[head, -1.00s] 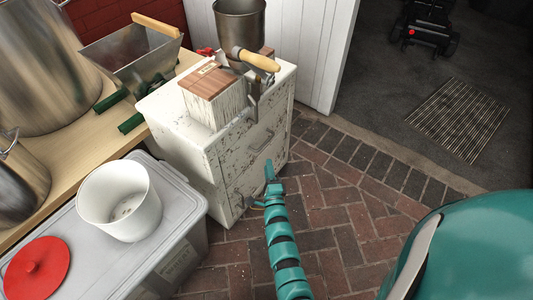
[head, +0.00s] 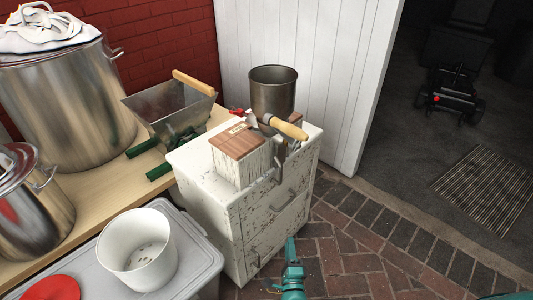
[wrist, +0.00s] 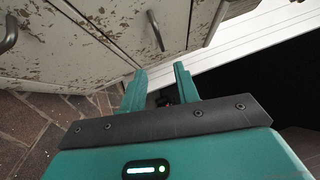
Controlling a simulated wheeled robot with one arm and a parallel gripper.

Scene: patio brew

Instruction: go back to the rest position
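My gripper (head: 288,268) is low in front of the worn white cabinet (head: 235,225), near the bottom edge of the head view. In the wrist view my gripper's (wrist: 159,78) two teal fingers stand apart with nothing between them. The cabinet's chipped doors and dark handles (wrist: 156,31) fill the upper left of that view. My gripper looks clear of the cabinet, though the exact distance is hard to tell.
On the cabinet stands a grain mill with a metal hopper (head: 274,90) and wooden-handled crank (head: 284,126), beside a brush (head: 238,155). A white bucket (head: 137,250) sits on a grey bin at left. Brick paving (head: 350,260) at right is open.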

